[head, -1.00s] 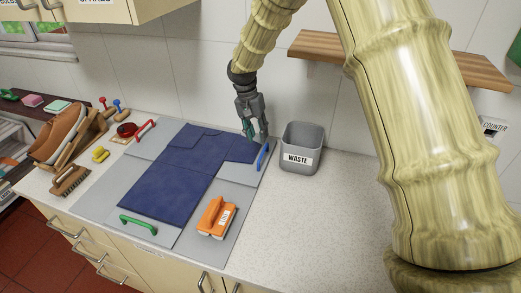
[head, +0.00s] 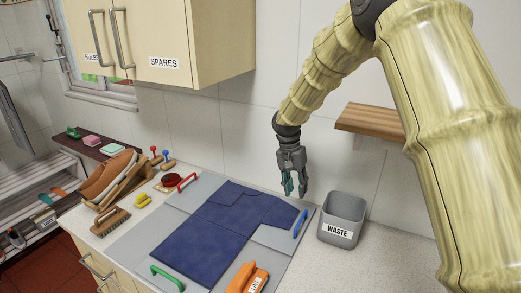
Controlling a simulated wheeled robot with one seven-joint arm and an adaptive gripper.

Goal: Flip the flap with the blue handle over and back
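My gripper (head: 295,193) hangs above and slightly left of the blue handle, pointing down. Its fingers are apart, with nothing seen between them. It appears clear of the handle. A red handle (head: 187,182) is at the board's back left, and a green handle (head: 167,278) is at the front left.
A grey waste bin (head: 342,220) stands just right of the board. An orange brush (head: 247,279) lies at the front right. A wooden shelf (head: 370,121) and a cabinet (head: 165,40) are on the wall. Counter at the lower right is clear.

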